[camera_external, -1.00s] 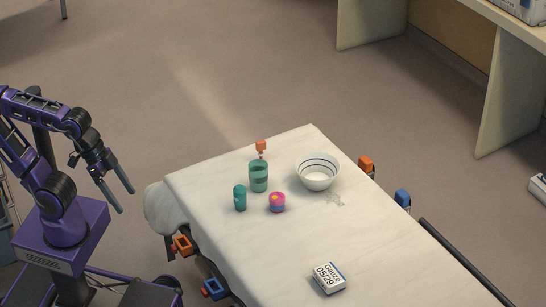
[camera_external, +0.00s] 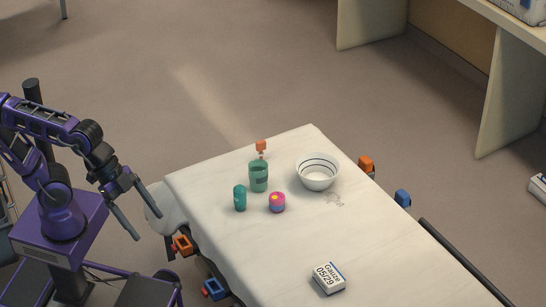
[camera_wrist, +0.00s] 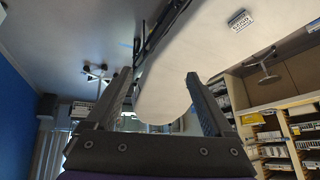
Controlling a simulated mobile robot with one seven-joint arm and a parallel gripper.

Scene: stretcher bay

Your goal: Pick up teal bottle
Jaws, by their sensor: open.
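A small upright teal bottle (camera_external: 239,198) stands on the white stretcher top (camera_external: 270,250), near its left edge, in the external view. A taller teal-green cup-like container (camera_external: 258,176) stands just behind it to the right. My gripper (camera_external: 148,226) is open and empty, left of the stretcher's end and apart from the bottle, with its fingers angled down to the right. In the wrist view my open gripper (camera_wrist: 157,88) has the pale stretcher (camera_wrist: 185,60) beyond its fingers; I cannot make out the bottle there.
A pink and purple round item (camera_external: 277,203) sits close right of the bottle. A striped white bowl (camera_external: 317,172) stands farther right, and a gauze box (camera_external: 328,278) lies toward the front. Orange (camera_external: 182,245) and blue (camera_external: 214,288) fittings line the stretcher's near side.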

